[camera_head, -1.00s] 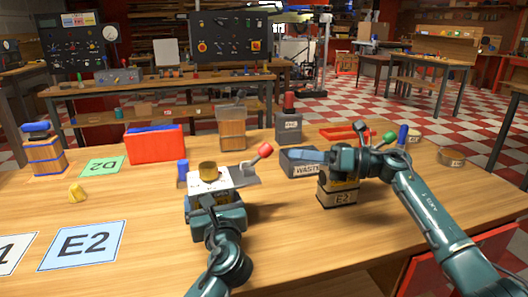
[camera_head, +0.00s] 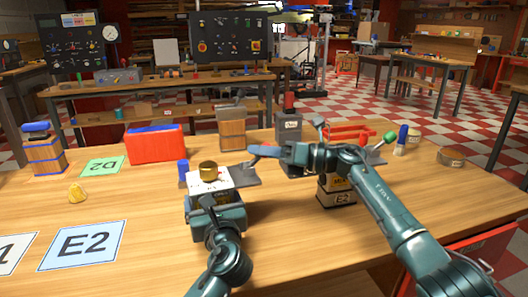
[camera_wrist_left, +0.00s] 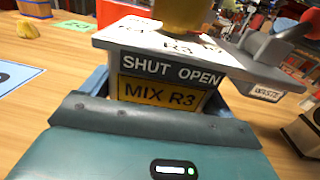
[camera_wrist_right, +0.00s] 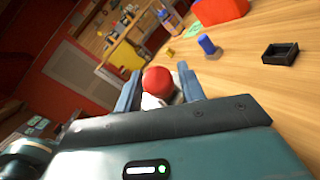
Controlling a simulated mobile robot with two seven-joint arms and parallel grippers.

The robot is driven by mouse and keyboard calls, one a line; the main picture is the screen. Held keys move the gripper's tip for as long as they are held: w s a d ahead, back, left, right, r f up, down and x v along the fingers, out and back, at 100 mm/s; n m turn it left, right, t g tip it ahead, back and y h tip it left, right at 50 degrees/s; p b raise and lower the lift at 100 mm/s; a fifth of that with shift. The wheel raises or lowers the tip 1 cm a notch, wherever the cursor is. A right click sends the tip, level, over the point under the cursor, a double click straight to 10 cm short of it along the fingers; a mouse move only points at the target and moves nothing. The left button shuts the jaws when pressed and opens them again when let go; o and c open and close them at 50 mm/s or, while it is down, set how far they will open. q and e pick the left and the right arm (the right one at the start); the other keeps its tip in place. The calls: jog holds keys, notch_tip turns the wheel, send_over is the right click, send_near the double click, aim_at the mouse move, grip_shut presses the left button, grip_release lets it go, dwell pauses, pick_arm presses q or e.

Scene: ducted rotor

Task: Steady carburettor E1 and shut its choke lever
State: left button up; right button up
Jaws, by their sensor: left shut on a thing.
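The white-topped carburettor (camera_head: 210,183) with a brass dome stands on the bench. Its front plates read "SHUT OPEN" and "MIX R3" in the left wrist view (camera_wrist_left: 165,75); no E1 mark is legible. My left gripper (camera_head: 214,204) is shut on its body, one jaw at each side. Its grey choke lever (camera_wrist_left: 275,45) leans right, on the OPEN side. The lever's red ball (camera_wrist_right: 157,80) lies between the fingers of my right gripper (camera_wrist_right: 160,88), which looks open with small gaps. In the head view my right gripper (camera_head: 258,154) hides most of the ball.
A red bin (camera_head: 155,144), a blue peg (camera_head: 183,172) and a wooden-sided unit (camera_head: 231,133) stand behind.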

aim_at(248, 165)
grip_shut()
jog(key=shift+r, duration=0.1)
dwell(0.4)
jog(key=shift+s+a+r+n+h, duration=0.1)
jog(key=shift+a+r+n+h, duration=0.2)
jog(key=shift+h, duration=0.25)
jog(key=shift+s+a+r+n+h, duration=0.1)
jog(key=shift+a+n+h, duration=0.05)
jog(key=shift+n+h, duration=0.35)
jog(key=shift+s+a+r+n+h, duration=0.1)
jog(key=shift+a+r+n+h, duration=0.15)
jog(key=shift+h, duration=0.35)
jog(key=shift+s+a+r+n+h, duration=0.1)
jog(key=shift+a+n+h, duration=0.2)
jog(key=shift+h, duration=0.25)
jog(key=a+h, duration=0.1)
jog(key=n+h, duration=0.1)
jog(key=h, duration=0.1)
jog(key=shift+s+a+r, duration=0.1)
jog(key=shift+s+a, duration=0.25)
jog(key=shift+s+a+n+h, duration=0.15)
jog(key=shift+a+n+h, duration=0.2)
jog(key=shift+h, duration=0.45)
